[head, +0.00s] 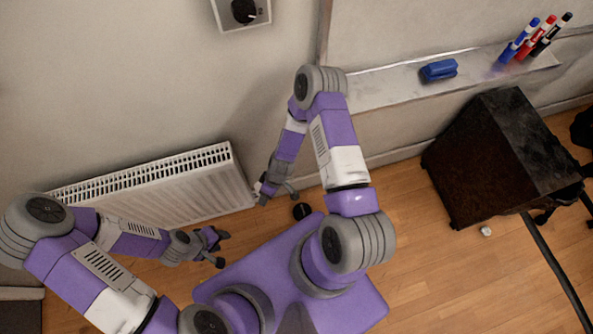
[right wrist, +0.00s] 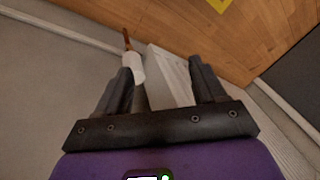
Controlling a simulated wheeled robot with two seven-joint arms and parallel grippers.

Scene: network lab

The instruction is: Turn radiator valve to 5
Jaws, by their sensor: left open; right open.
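The white radiator (head: 150,195) is on the wall at the left in the head view. In the right wrist view the radiator's end (right wrist: 168,78) shows between my fingers. A white cylindrical radiator valve (right wrist: 132,69) with a copper pipe stands beside that end, near the left fingertip. Its number markings cannot be read. In the head view the valve is not clearly seen near my right gripper. My right gripper (head: 278,197) is open and points down by the radiator's right end, holding nothing. My left gripper (head: 221,248) is open and empty in front of the radiator.
A wall box with a black knob (head: 244,11) is above the radiator. A ledge (head: 395,86) holds a blue eraser (head: 438,70) and several markers. A dark cabinet (head: 495,155) stands at right. A small black round object (head: 302,211) is near my base. Wooden floor lies between.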

